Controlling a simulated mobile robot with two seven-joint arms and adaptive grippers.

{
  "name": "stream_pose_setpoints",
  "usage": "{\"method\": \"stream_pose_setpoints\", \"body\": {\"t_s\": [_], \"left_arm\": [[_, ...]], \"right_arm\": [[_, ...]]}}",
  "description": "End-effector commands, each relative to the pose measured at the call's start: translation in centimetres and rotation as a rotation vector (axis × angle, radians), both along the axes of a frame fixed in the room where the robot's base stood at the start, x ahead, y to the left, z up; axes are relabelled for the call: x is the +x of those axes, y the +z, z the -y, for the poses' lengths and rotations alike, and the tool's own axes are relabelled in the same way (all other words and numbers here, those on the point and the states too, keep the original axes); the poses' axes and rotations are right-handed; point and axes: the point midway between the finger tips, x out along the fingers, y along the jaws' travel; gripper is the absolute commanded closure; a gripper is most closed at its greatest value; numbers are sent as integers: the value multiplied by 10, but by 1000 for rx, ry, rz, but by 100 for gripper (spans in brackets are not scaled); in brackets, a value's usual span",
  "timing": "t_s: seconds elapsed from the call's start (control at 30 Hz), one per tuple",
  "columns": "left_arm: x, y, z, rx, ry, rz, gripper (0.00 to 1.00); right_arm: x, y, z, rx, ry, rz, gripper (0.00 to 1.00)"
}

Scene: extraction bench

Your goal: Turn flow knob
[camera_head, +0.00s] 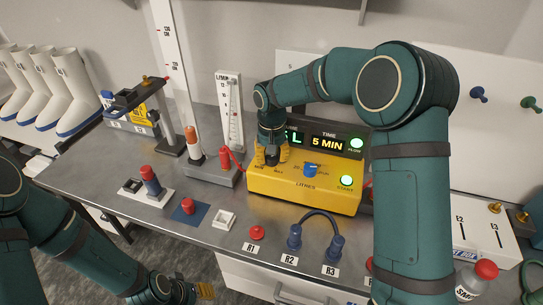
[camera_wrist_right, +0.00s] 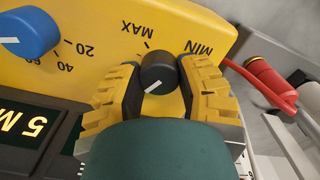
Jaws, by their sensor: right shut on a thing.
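The flow knob (camera_wrist_right: 158,73) is a small black knob with a white pointer line, on the front of a yellow pump box (camera_head: 305,189). MIN and MAX are printed beside it. In the right wrist view its line points to the lower left, away from both words. My right gripper (camera_head: 271,156) is shut on this knob, with one yellow finger on each side of it. In the head view the fingers mostly hide the knob. My left gripper (camera_head: 190,292) is low at the bottom edge, away from the box; its jaw opening is unclear.
A blue timer knob (camera_head: 311,170) and a lit green START button (camera_head: 347,181) are close on the right. The display (camera_head: 327,143) reads 5 MIN. A red-capped holder (camera_head: 226,158) stands left of the box. Blue plugs with a cable (camera_head: 320,213) are in front.

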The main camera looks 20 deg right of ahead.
Motion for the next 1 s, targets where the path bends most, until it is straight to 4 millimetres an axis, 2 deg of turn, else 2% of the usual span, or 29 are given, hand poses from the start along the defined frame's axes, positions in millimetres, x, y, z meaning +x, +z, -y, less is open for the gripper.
{"method": "stream_pose_setpoints", "body": {"t_s": [0.67,0.7,0.73,0.77,1.0], "left_arm": [[0,0,0,0,0,1,53],[0,0,0,0,0,1,53],[0,0,0,0,0,1,53],[0,0,0,0,0,1,53],[0,0,0,0,0,1,53]], "right_arm": [[0,-1,0,-1,-58,-1,100],[0,-1,0,-1,-58,-1,48],[0,-1,0,-1,-58,-1,38],[0,-1,0,-1,-58,-1,32],[0,-1,0,0,-58,0,32]]}}
